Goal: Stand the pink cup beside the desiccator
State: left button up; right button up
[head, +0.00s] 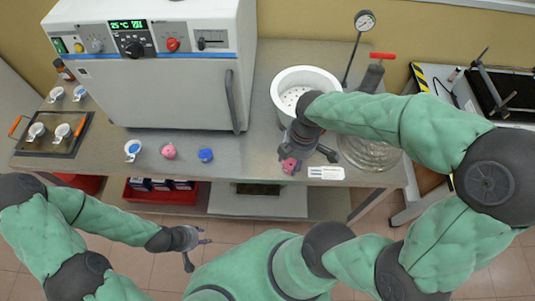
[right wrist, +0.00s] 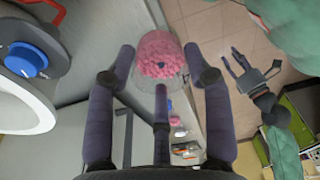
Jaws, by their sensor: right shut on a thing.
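My right gripper (head: 297,160) is shut on a pink cup (head: 289,165), above the bench's front edge. In the right wrist view the cup is clear with pink grains (right wrist: 160,55), between the fingers of my right gripper (right wrist: 158,78). I cannot tell whether it touches the bench. The desiccator, a white round pot (head: 304,79) with a perforated plate, stands open behind my right gripper. A clear glass dome (head: 372,155), probably its lid, lies to the right, partly under my arm. My left gripper (head: 198,252) is open and empty in front of the bench.
A white label (head: 326,173) lies right of the held cup. A pump with a red handle (head: 383,56) stands back right. Bench between blue cup and gripper is clear.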

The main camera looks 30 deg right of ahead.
jog(key=w+f+b, duration=0.1)
jog(key=w+f, duration=0.1)
jog(key=w, duration=0.1)
jog(key=w+f+b, duration=0.1)
jog(key=w+f, duration=0.2)
jog(key=w, duration=0.1)
jog(key=w+f+b, duration=0.1)
jog(key=w+f, duration=0.2)
jog(key=w, duration=0.1)
jog(key=shift+a+f, duration=0.1)
jog(key=shift+a, duration=0.15)
jog(key=shift+w+f+b, duration=0.3)
jog(key=shift+w+f, duration=0.05)
jog(key=shift+f, duration=0.1)
jog(key=shift+w+f+b, duration=0.1)
jog(key=shift+f+b, duration=0.35)
jog(key=shift+f, duration=1.05)
jog(key=shift+f, duration=0.15)
jog(key=o, duration=1.2)
jog(key=shift+c, duration=0.2)
